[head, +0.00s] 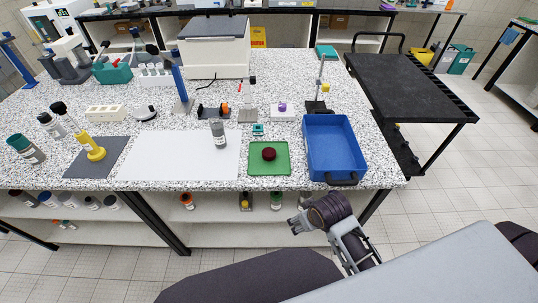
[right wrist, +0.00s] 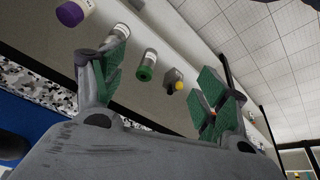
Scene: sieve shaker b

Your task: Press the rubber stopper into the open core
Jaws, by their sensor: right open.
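A dark red rounded piece (head: 269,154), which looks like the rubber stopper, lies on a green tray (head: 255,170) near the front edge of the table. A grey cylinder with a pale label (head: 218,134) stands on the white mat (head: 165,155) to its left; I cannot tell whether this is the open core or whether its top is open. My right gripper (head: 297,223) is below and in front of the table edge, apart from both. Its green-padded fingers are spread and empty in the right wrist view (right wrist: 160,85). My left gripper is out of view.
A blue bin (head: 361,148) stands right of the green tray. A yellow-based piece (head: 92,151) is on a dark mat at left. Tools and racks line the table behind. Bottles sit on the shelf below. A black cart (head: 410,85) stands at right.

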